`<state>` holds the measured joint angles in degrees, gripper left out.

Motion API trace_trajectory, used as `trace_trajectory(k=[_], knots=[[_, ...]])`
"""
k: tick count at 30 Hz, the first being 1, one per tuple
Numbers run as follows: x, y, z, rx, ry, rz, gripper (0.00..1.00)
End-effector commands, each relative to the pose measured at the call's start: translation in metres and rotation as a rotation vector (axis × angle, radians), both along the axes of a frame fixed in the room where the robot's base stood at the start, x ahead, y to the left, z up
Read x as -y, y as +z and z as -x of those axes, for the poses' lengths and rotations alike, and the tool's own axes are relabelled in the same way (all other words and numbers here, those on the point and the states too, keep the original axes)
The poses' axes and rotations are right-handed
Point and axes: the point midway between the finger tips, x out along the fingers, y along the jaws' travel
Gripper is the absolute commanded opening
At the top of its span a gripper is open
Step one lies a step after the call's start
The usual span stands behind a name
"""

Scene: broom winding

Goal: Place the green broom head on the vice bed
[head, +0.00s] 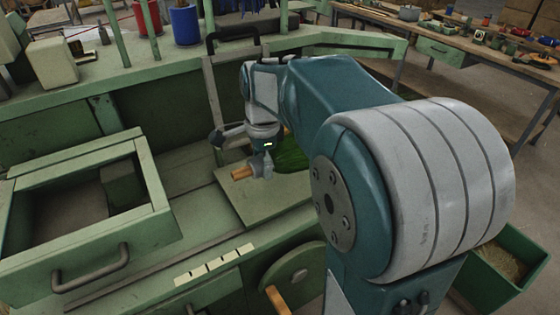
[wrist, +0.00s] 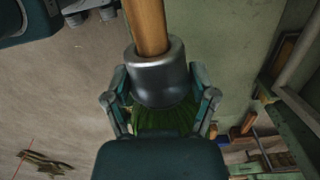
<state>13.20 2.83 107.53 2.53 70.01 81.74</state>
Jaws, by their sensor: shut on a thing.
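The green broom head has green bristles (head: 292,154), a metal collar (wrist: 160,75) and a wooden stub (head: 241,173). My gripper (head: 262,166) is shut on it near the collar, with the stub pointing left and the bristles right, partly behind my arm. In the wrist view my gripper's two fingers (wrist: 162,104) flank the collar, with bristles (wrist: 165,121) below. A flat green plate (head: 265,203), apparently the vice bed, lies below the broom head. I cannot tell whether they touch.
A green open frame with a handle (head: 90,268) stands at left. Blue (head: 185,25) and red (head: 147,17) spools stand at the back. A green bin with straw-like material (head: 505,262) is at right. A cluttered workbench (head: 470,38) is behind.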

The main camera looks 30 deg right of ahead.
Motion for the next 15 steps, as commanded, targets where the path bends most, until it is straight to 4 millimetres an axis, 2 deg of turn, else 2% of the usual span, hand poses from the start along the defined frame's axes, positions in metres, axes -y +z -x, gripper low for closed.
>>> trace_trajectory(k=[5,15], knots=[[-0.012,-0.009,-0.016,-0.002,-0.002,-0.001,0.13],[-0.055,-0.041,-0.072,-0.002,-0.001,0.0,0.13]])
